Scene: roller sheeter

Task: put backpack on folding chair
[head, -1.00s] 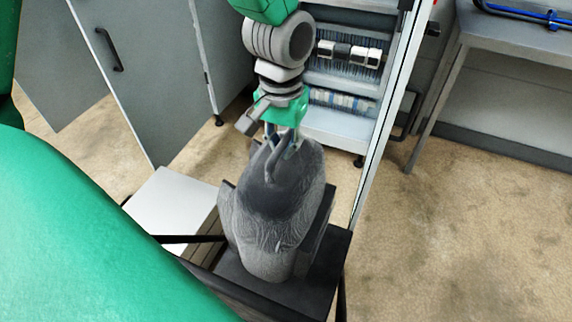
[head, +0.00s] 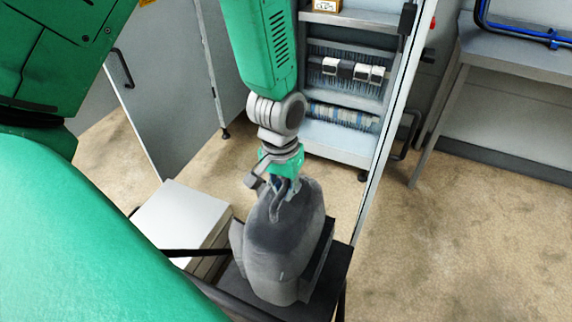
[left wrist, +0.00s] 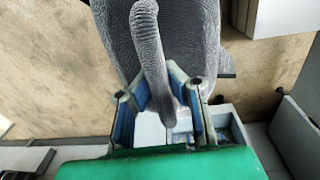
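The grey backpack (head: 285,240) is upright at the dark folding chair (head: 337,268), in front of and over its seat. The backpack hides much of the seat, and I cannot tell whether its base rests fully on it. My left gripper (head: 284,186) is at the top of the backpack. In the left wrist view, the fingertips of my left gripper (left wrist: 162,88) close in on both sides of the looped handle of the backpack (left wrist: 148,40). My right gripper is not in view.
A white-topped box (head: 180,217) stands just left of the chair. An open cabinet (head: 345,130) with wiring is behind, its door edge close to the chair's right. A grey workbench (head: 510,55) is at the back right. The floor on the right is clear.

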